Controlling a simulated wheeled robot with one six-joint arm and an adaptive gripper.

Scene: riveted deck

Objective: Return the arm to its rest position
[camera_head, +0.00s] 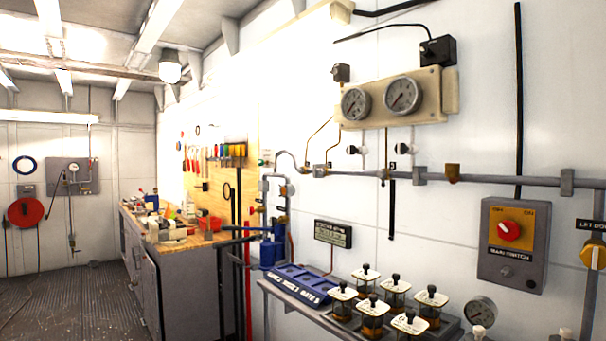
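My gripper and arm are not in view in the head camera. No part of the arm shows in front of the wall, the bench or the shelf. Whether the gripper is open or shut is hidden from me.
A shelf (275,291) at the lower right holds a blue tray (298,281) and several small jars (372,318). Above it are a gauge panel (424,100), a pipe (500,181) and a switch box (511,262). A cluttered workbench (186,291) stands further back. Deck floor (70,305) at left is clear.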

